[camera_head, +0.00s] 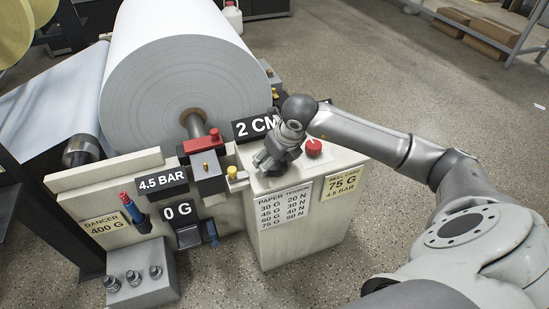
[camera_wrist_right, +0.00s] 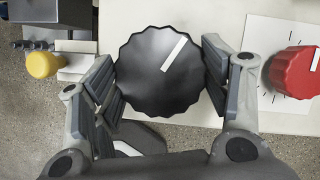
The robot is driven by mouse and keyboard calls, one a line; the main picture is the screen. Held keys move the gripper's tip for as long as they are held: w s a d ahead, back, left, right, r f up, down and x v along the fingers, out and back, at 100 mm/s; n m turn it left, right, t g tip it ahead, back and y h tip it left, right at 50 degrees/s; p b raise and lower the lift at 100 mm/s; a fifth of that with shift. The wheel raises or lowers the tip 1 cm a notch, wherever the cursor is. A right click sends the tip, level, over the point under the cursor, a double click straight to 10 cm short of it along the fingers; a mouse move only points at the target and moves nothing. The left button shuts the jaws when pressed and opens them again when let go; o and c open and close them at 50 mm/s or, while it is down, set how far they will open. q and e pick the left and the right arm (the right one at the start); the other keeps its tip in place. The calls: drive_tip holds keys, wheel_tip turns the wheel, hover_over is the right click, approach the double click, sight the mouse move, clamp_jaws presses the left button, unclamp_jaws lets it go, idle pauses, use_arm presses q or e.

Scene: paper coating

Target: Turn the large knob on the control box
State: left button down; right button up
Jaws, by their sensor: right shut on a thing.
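The large black knob (camera_wrist_right: 158,73) with scalloped edges and a white pointer line shows in the right wrist view. Its line points up and to the right. My right gripper (camera_wrist_right: 160,80) has one finger on each side of the knob and is shut on it. The control box (camera_head: 305,225) is a cream cabinet in the head view. My right gripper (camera_head: 275,155) is over its top there, and it hides the large knob. My left gripper is not in view.
A smaller red knob (camera_wrist_right: 297,72) sits on a dial plate close to my right finger, and it also shows in the head view (camera_head: 313,147). A yellow knob (camera_wrist_right: 42,64) is at the left. A large paper roll (camera_head: 180,85) stands behind.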

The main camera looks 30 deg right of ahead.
drive_tip(key=m+h, duration=0.1)
drive_tip(key=m, duration=0.2)
drive_tip(key=shift+a, duration=0.1)
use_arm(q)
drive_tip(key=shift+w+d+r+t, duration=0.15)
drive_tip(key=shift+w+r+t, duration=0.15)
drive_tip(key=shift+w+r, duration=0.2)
use_arm(e)
drive_tip(key=shift+m+h, duration=0.3)
drive_tip(key=shift+m, duration=0.2)
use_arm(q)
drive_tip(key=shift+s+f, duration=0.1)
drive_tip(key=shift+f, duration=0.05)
use_arm(e)
drive_tip(key=o, duration=1)
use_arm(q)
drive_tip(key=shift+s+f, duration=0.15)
use_arm(e)
drive_tip(key=v, duration=1.2)
drive_tip(key=shift+w, duration=0.2)
